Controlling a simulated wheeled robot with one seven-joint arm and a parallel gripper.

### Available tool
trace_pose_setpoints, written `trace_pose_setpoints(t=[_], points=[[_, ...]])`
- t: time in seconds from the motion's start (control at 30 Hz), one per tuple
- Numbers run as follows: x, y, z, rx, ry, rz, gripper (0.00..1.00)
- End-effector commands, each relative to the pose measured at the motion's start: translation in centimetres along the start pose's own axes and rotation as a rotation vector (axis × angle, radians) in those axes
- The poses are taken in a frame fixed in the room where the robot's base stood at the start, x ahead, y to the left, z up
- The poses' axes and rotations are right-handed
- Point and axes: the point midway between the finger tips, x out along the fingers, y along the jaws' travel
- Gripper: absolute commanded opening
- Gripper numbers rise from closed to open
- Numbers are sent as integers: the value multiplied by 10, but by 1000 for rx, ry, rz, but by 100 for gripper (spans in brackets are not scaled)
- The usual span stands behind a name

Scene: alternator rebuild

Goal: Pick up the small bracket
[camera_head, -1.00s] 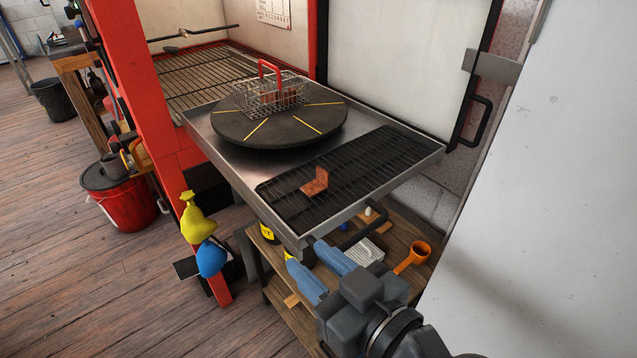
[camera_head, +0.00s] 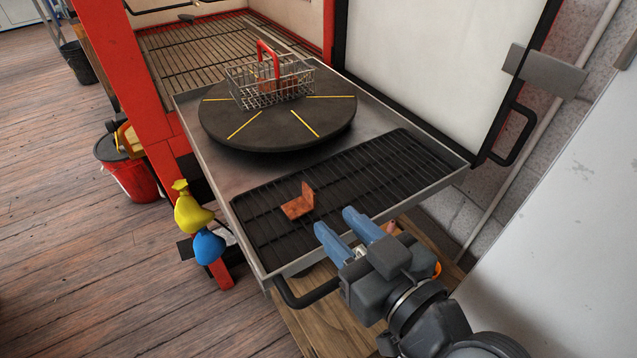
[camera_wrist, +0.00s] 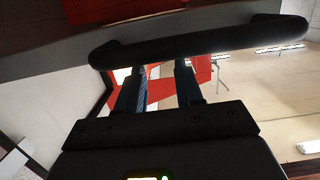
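The small bracket (camera_head: 299,202) is a rusty orange-brown L-shaped piece. It lies on the black wire rack (camera_head: 400,160) at the front of the metal tray, with one flange standing up. My gripper (camera_head: 338,228) has two blue fingers, spread apart with nothing between them. It is to the right of the bracket and nearer the camera, by the tray's front edge, not touching the bracket. In the wrist view the open fingers (camera_wrist: 158,85) point up toward a black bar handle; the bracket does not show there.
A round dark turntable (camera_head: 270,135) with yellow lines carries a wire basket (camera_head: 262,88) with a red handle. A black handle (camera_head: 305,292) projects from the tray front. A white door panel (camera_head: 430,65) stands behind. Yellow and blue bags (camera_head: 190,210) hang at left.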

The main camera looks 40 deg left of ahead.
Motion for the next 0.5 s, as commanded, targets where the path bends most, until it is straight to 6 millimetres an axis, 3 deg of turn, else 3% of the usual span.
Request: trace_pose_setpoints(t=[0.17,0.5], points=[[8,0,-1,0,0,-2,36],[45,-2,-4,0,-1,-3,36]])
